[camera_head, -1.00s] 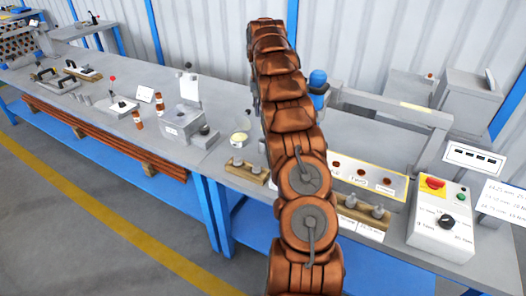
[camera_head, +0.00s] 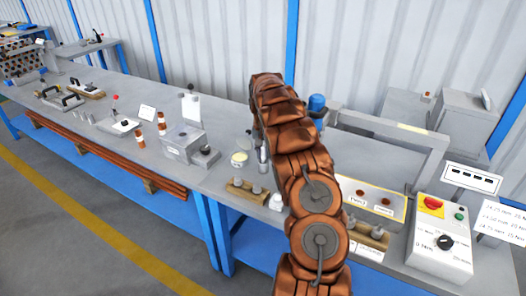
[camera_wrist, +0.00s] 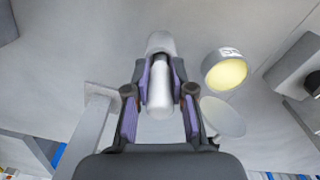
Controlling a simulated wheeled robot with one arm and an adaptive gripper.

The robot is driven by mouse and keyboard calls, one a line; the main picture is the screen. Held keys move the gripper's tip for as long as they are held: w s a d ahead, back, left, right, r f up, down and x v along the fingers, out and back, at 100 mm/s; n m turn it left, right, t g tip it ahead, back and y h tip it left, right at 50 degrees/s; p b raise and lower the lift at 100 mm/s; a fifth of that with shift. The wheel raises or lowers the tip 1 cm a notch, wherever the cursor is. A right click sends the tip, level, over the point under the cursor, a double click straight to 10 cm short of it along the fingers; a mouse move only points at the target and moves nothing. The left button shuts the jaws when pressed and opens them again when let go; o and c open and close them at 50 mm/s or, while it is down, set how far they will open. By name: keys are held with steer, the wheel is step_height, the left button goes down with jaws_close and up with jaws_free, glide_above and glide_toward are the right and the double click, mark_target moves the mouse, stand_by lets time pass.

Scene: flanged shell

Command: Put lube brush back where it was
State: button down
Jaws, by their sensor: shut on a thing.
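My gripper (camera_wrist: 161,76) is shut on a pale grey cylinder, the lube brush (camera_wrist: 159,98), with its purple-lined fingers on either side. A dark band shows at the fingertips, with a light grey rounded part beyond it; I cannot tell whether that part belongs to the brush or stands apart. No bristles are visible. A round tub (camera_wrist: 228,70) of yellow grease is to the right of the fingertips, apart from them, with a pale disc (camera_wrist: 222,116) below it. The tub also shows in the head view (camera_head: 239,159), left of my arm, which mostly hides the gripper.
A grey block fixture (camera_head: 183,141) stands left of the tub. A wooden block with metal pegs (camera_head: 246,191) lies at the bench's front edge. A control box (camera_head: 440,246) and a grey frame (camera_head: 385,125) are at the right.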

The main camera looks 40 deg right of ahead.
steer(key=shift+f, duration=0.2)
steer(key=c, duration=1)
jaws_free()
step_height(320, 180, up, 11)
steer(key=b, duration=0.3)
steer(key=shift+w+r, duration=0.15)
steer(key=shift+r, duration=0.45)
